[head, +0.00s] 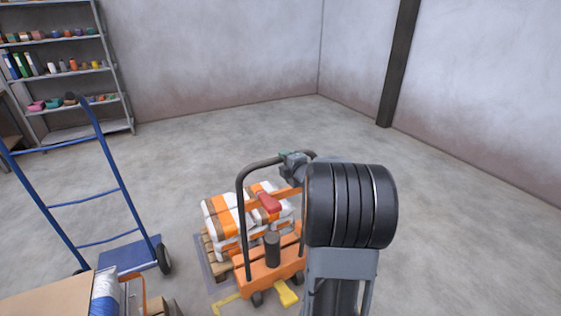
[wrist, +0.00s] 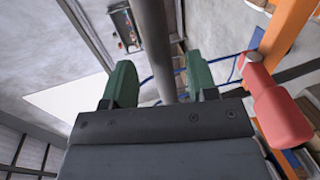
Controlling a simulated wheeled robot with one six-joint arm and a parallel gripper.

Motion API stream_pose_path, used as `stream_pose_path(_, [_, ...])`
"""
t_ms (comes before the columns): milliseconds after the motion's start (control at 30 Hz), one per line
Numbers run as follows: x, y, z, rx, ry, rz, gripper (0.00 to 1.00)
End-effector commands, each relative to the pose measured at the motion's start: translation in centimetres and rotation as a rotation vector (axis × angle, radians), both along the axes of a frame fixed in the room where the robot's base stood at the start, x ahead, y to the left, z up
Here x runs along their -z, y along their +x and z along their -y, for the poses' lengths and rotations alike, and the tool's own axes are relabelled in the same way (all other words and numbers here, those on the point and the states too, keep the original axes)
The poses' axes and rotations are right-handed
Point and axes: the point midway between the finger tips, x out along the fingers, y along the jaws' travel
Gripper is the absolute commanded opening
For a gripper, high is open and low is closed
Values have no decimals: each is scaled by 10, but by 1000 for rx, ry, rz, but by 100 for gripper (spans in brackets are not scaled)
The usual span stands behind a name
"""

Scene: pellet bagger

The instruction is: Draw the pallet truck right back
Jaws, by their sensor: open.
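The orange pallet truck (head: 262,277) stands on the floor in the lower middle of the head view, with a black looped handle (head: 243,212) rising from it. A red lever (head: 268,203) sits inside the loop and also shows at the right of the wrist view (wrist: 281,112). My gripper (head: 288,155) is at the top of the handle, partly hidden by my arm. In the wrist view its green fingers (wrist: 160,76) are open. A grey handle bar (wrist: 154,40) appears between them, with a gap on each side; I cannot tell how deep it sits.
White and orange sacks (head: 228,213) lie on a wooden pallet (head: 214,262) at the truck. A blue hand truck (head: 118,190) stands left, and a cardboard box (head: 50,297) is at the lower left. Shelves (head: 75,72) stand against the back wall. The floor behind and right is clear.

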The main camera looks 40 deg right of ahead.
Motion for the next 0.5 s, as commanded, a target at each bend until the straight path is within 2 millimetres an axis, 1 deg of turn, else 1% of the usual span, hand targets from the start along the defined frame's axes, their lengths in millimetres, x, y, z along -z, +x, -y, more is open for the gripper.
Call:
stream_pose_path(33, [3, 8, 0, -2, 1, -1, 53])
stream_pose_path(100, [4, 16, 2, -1, 0, 0, 53])
stream_pose_path(200, [5, 24, 3, 0, 0, 0, 53])
stream_pose_path(333, [6, 30, 4, 0, 1, 0, 53])
stream_pose_path(500, [6, 33, 4, 0, 1, 1, 53])
